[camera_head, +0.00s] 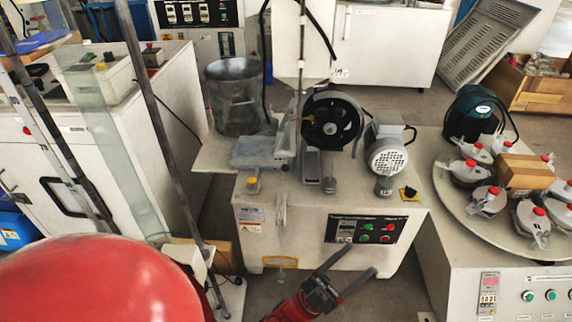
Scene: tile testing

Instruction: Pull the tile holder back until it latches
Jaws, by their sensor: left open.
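The testing machine (300,215) stands in the middle, a white cabinet with a black disc wheel (332,120) on top. A grey block-like carriage (262,150), which looks like the tile holder, sits on the top left of the wheel. I cannot tell whether it is latched. A small lever-like part (311,165) stands in front of the wheel. My left gripper (359,261), red with dark fingers, is open and empty in front of the cabinet, low and below its control panel. It is apart from the holder. My right gripper is not in view.
Thin dark poles and a clear panel (112,130) stand at left by a white cabinet.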

